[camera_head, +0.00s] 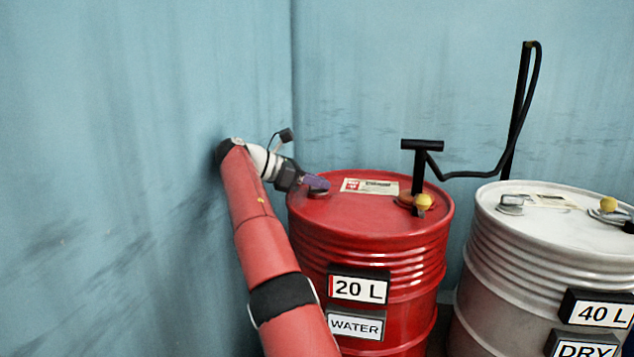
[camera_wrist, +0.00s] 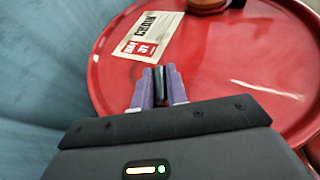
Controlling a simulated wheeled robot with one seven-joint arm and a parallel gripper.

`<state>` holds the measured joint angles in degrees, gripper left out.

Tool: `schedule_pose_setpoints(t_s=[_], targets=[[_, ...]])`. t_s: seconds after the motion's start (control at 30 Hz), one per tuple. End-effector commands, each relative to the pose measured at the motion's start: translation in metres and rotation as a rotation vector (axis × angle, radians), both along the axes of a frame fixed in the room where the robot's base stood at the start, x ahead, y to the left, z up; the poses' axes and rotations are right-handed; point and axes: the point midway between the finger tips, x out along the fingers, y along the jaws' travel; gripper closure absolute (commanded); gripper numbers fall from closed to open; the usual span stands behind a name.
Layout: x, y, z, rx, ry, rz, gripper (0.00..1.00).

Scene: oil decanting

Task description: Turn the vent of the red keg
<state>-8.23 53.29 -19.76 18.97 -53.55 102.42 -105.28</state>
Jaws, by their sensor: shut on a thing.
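The red keg (camera_head: 365,260) stands upright, with a "20 L" plate and a "WATER" plate on its side. Its red lid (camera_wrist: 260,70) fills much of the wrist view. The vent (camera_head: 319,193) is a small dark fitting at the lid's left edge, partly hidden by my gripper. My gripper (camera_head: 318,183) reaches in from the left, low over the lid. In the wrist view its purple fingers (camera_wrist: 159,82) are shut on a narrow dark piece, which appears to be the vent. Most of the vent is hidden there.
A black hand pump (camera_head: 421,165) rises from an orange-brown cap (camera_wrist: 206,4) with a yellow knob on the lid's right side. A paper label (camera_head: 370,187) lies on the lid. A white keg (camera_head: 525,265) stands close right. Blue walls close in behind and left.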

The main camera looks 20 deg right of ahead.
Motion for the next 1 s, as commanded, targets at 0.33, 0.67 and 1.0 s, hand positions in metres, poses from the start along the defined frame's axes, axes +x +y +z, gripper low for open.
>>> schedule_pose_setpoints(t_s=[0.33,0.67,1.0], targets=[[0.0001,-0.0001,-0.0001,0.000,0.000,0.000,0.64],[-0.0005,-0.0001,0.0005,0.000,0.001,0.008,0.64],[-0.0018,0.0003,0.0010,0.002,0.001,0.104,0.64]])
